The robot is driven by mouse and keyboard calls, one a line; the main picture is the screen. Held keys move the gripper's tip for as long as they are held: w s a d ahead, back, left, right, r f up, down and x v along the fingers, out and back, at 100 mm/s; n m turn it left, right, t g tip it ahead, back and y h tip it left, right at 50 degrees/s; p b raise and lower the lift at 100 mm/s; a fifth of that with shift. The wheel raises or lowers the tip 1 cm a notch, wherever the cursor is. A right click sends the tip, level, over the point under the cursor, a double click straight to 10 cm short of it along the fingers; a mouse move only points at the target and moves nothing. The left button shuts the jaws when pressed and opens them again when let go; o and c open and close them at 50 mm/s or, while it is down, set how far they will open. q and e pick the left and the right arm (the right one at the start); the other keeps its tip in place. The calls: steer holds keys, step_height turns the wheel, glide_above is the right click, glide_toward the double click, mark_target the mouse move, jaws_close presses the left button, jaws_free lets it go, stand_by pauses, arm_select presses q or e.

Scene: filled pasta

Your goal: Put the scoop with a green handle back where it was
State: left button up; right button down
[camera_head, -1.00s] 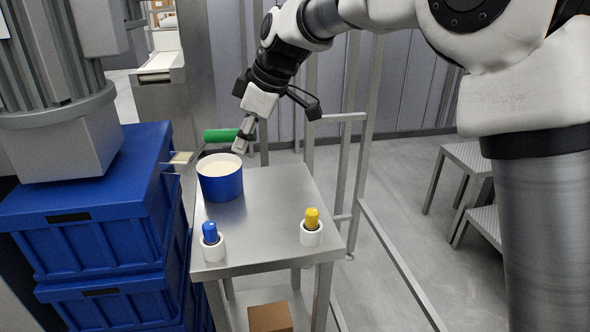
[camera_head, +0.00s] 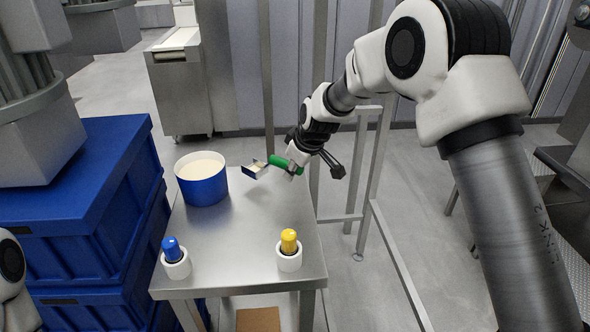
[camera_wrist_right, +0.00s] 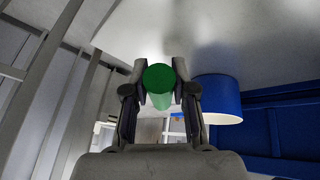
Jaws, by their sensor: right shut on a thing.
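My right gripper (camera_head: 296,168) is shut on the green handle of the scoop (camera_head: 284,163) and holds it above the back right part of the steel table (camera_head: 235,255). The scoop's metal head (camera_head: 254,170) points left, toward the blue tub (camera_head: 204,188) of pale filling, and is apart from it. In the right wrist view the round end of the green handle (camera_wrist_right: 159,78) sits between both fingers. A white holder (camera_head: 289,262) with a yellow-handled tool (camera_head: 289,240) and a white holder (camera_head: 177,269) with a blue-handled tool (camera_head: 171,248) stand at the front. My left gripper is not in view.
Stacked blue crates (camera_head: 75,215) stand left of the table. A metal frame (camera_head: 375,170) rises behind and right of it. The middle of the tabletop is clear. A cardboard box (camera_head: 258,320) is below.

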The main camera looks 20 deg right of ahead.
steer(key=shift+w+d, duration=0.25)
steer(key=shift+w, duration=0.2)
step_height(320, 180, down, 3)
steer(key=shift+f+p, duration=0.1)
steer(key=shift+p, duration=0.2)
steer(key=shift+f, duration=0.3)
steer(key=c, duration=0.9)
jaws_free()
steer(key=shift+c, duration=0.2)
steer(key=shift+r, duration=0.3)
steer(key=v, duration=1.1)
steer(key=shift+s+r+b, duration=0.3)
steer(key=shift+r+b, duration=0.05)
